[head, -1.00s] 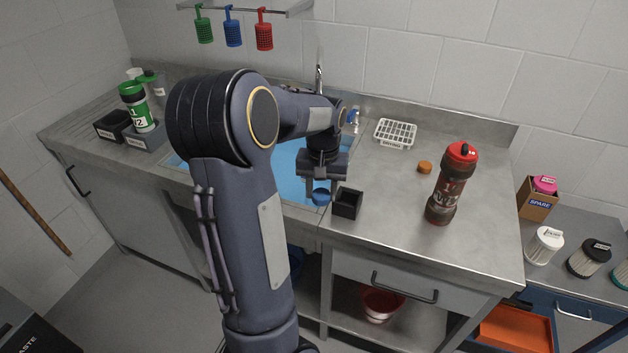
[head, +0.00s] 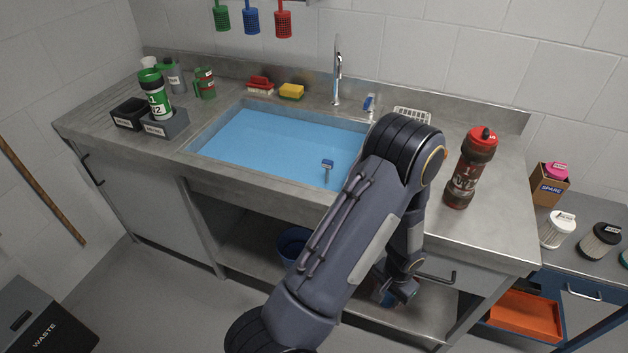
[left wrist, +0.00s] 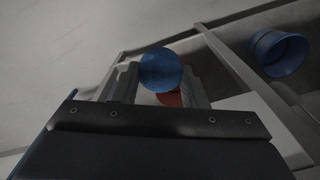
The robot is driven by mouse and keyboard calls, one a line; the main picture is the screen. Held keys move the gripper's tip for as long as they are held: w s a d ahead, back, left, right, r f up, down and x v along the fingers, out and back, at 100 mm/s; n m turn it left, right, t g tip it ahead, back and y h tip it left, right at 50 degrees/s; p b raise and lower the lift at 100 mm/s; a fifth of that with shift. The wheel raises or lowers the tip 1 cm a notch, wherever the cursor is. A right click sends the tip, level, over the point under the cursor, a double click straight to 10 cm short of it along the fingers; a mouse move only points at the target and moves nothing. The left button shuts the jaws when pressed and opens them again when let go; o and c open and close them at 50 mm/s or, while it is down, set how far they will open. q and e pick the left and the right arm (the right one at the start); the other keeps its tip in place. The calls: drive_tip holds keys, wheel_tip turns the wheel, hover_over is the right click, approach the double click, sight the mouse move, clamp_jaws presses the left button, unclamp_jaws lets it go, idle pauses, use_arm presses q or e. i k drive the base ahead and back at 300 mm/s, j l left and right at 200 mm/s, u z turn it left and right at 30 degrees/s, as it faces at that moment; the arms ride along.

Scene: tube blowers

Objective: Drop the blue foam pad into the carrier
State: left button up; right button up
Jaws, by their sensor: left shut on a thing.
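My left gripper (head: 402,294) hangs low in front of the counter's drawer, partly hidden by my own arm. In the left wrist view its fingers (left wrist: 160,82) are shut on the blue foam pad (left wrist: 160,68), a round blue disc at the fingertips. Two labelled cylinders could be the carrier; I cannot tell which. A dark red one (head: 468,170) with a red top stands upright on the right counter. The pad is apart from both. My right gripper is out of view.
A water-filled sink (head: 265,140) lies in the middle, with a tap (head: 337,75) behind it. A blue bucket (left wrist: 281,52) is below the counter. A waste bin (head: 45,320) stands at lower left.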

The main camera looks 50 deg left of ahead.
sight(162, 111)
drive_tip(key=k+j+u, duration=0.15)
drive_tip(key=j, duration=0.35)
drive_tip(key=k+j+u, duration=0.1)
drive_tip(key=j, duration=0.45)
drive_tip(key=k+j+u, duration=0.15)
drive_tip(key=j, duration=0.35)
drive_tip(key=k+j+u, duration=0.1)
drive_tip(key=j, duration=0.45)
